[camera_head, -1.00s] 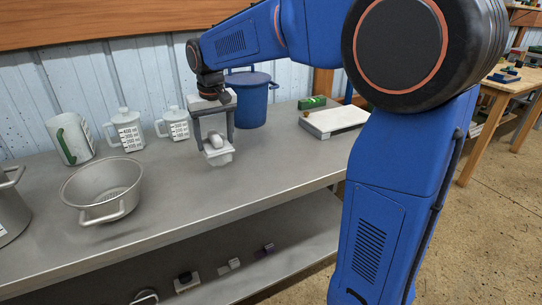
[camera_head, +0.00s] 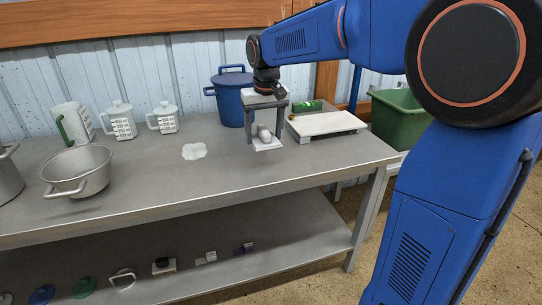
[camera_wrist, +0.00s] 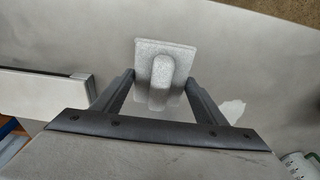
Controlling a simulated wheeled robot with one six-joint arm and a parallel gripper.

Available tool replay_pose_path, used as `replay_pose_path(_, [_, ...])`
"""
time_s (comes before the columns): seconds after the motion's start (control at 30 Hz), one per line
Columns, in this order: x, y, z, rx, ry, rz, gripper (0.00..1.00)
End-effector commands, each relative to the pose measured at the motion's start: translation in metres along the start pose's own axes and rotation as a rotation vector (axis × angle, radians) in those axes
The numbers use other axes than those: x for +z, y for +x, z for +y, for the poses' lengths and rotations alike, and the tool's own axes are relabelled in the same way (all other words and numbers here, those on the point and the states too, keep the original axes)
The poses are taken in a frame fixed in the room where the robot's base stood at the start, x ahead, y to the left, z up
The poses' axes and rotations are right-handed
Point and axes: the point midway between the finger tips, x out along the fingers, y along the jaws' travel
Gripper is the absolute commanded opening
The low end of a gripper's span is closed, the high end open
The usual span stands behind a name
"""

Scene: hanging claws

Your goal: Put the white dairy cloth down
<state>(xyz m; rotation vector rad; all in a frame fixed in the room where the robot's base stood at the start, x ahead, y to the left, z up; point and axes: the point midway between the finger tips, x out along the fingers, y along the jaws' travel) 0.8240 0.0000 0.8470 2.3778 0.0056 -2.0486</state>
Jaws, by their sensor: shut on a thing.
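The white dairy cloth (camera_head: 267,146) is a flat, pale square with a raised hump in its middle. My gripper (camera_head: 265,138) is shut on that hump and points down over the metal table, in front of the blue lidded bucket. In the wrist view the cloth (camera_wrist: 180,55) sits level between the fingers of my gripper (camera_wrist: 160,88). I cannot tell whether its underside touches the table.
A flat white patch (camera_head: 194,151) lies on the metal table (camera_head: 150,190), left of my gripper. A white board (camera_head: 325,124) is close on the right, and the blue bucket (camera_head: 234,98) stands behind. The table front is clear.

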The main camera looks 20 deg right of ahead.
Motion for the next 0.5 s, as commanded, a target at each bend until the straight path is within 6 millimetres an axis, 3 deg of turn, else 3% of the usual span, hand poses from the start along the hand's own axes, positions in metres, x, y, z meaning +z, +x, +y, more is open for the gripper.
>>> replay_pose_path(0.13, [0.004, 0.023, 0.0, 0.0, 0.0, -0.002, 0.43])
replay_pose_path(0.5, [0.008, 0.054, 0.0, 0.001, 0.0, -0.001, 0.43])
